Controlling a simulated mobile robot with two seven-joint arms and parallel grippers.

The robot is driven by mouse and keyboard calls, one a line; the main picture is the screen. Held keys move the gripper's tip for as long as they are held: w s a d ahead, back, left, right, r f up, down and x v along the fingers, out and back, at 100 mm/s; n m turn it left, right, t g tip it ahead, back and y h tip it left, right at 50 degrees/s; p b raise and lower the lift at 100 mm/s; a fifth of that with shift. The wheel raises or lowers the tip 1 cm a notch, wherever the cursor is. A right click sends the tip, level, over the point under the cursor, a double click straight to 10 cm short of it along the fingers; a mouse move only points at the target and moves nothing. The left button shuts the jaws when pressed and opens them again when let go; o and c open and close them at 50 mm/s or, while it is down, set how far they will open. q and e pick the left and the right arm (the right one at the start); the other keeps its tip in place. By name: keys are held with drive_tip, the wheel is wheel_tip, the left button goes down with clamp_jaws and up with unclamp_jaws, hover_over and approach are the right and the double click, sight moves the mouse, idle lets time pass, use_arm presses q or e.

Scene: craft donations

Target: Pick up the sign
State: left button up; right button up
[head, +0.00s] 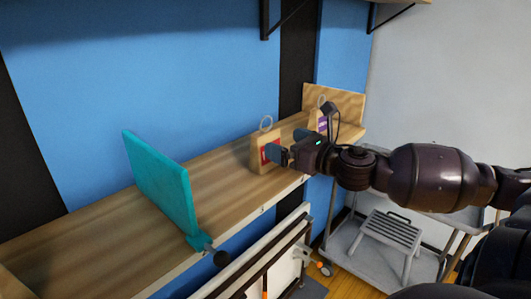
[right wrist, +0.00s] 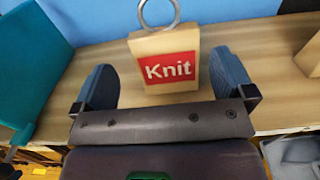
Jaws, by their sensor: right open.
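A small tan wooden sign (head: 264,137) with a metal ring on top and a red label stands upright on the wooden shelf (head: 225,185). In the right wrist view the sign (right wrist: 167,68) faces me and its label reads "Knit". My right gripper (head: 278,152) is at the sign's front, level with its label. In the right wrist view the gripper (right wrist: 163,75) is open, with one blue finger to each side of the sign and gaps between. Whether the fingertips reach past its front face is hard to tell. My left gripper is not in view.
A second tan sign with a purple label (head: 322,125) stands farther right on the shelf, partly behind my right gripper. A teal upright panel (head: 160,185) stands to the left. The shelf between panel and Knit sign is clear. A grey step stool (head: 390,232) sits below right.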

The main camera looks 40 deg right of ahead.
sight(270, 137)
drive_tip(key=shift+w+a+f+b, duration=0.1)
drive_tip(key=shift+w+b, duration=0.15)
drive_tip(key=shift+w, duration=1.55)
drive_tip(key=shift+w+f+b, duration=0.1)
drive_tip(key=shift+w+b, duration=0.1)
drive_tip(key=shift+w, duration=1.6)
drive_tip(key=c, duration=0.7)
